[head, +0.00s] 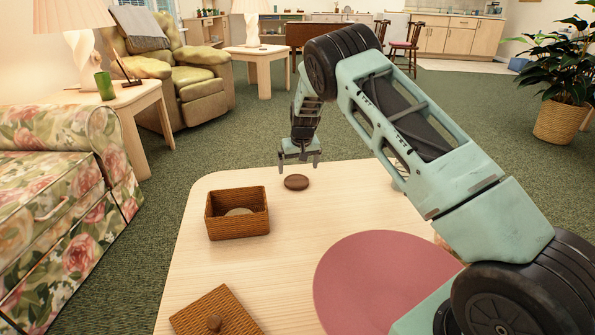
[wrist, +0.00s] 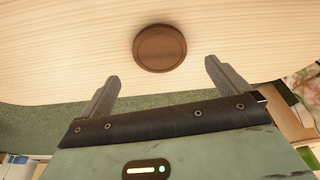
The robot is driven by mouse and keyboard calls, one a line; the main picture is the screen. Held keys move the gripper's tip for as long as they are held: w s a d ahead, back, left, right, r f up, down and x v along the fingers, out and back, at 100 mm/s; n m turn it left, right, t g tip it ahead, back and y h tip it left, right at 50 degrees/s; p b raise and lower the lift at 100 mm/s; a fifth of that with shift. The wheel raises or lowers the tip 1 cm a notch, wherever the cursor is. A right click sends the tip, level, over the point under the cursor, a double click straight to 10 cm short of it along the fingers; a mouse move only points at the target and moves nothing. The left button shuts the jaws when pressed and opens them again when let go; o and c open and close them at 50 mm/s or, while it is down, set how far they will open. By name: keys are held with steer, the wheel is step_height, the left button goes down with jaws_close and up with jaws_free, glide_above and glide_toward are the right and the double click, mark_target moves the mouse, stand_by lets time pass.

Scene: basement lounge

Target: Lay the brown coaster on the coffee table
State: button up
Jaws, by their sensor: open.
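The brown coaster (head: 297,182) is a small dark round disc lying flat on the light wood coffee table (head: 200,285), near its far edge. In the wrist view the coaster (wrist: 159,48) lies on bare wood, ahead of and between the fingertips. My gripper (head: 299,163) is open and empty, above the table's far edge and close to the coaster. In the wrist view the two fingers of my gripper (wrist: 163,70) are spread wide, with nothing between them.
An open wicker box (head: 238,229) with a pale round thing inside stands left of the coaster. A wicker lid (head: 216,315) with a knob lies nearer. A round pink mat (head: 385,283) covers the table's right front. A floral sofa (head: 60,200) stands to the left.

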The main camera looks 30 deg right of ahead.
steer(key=p+v, duration=0.1)
steer(key=v, duration=0.5)
steer(key=s+a+r+n+g+y, duration=0.15)
steer(key=s+a+r, duration=0.35)
steer(key=s+a, duration=0.6)
steer(key=s+a+r+n+y, duration=0.25)
steer(key=s+a+r, duration=0.35)
steer(key=a, duration=0.8)
steer(key=s+a+r+n+g, duration=0.1)
steer(key=s+a, duration=0.1)
steer(key=s, duration=0.4)
steer(key=s+a+n+h, duration=0.1)
steer(key=s+a, duration=0.2)
steer(key=s, duration=0.2)
steer(key=s+a+r+n+g, duration=0.1)
steer(key=s+a, duration=0.1)
steer(key=s, duration=0.4)
steer(key=s+d+n+h, duration=0.1)
steer(key=s+n, duration=0.2)
steer(key=s, duration=1.1)
steer(key=shift+d+f+h, duration=0.2)
steer(key=shift+d+h, duration=0.1)
steer(key=shift+r, duration=0.1)
step_height(320, 180, up, 34)
steer(key=p, duration=3.4)
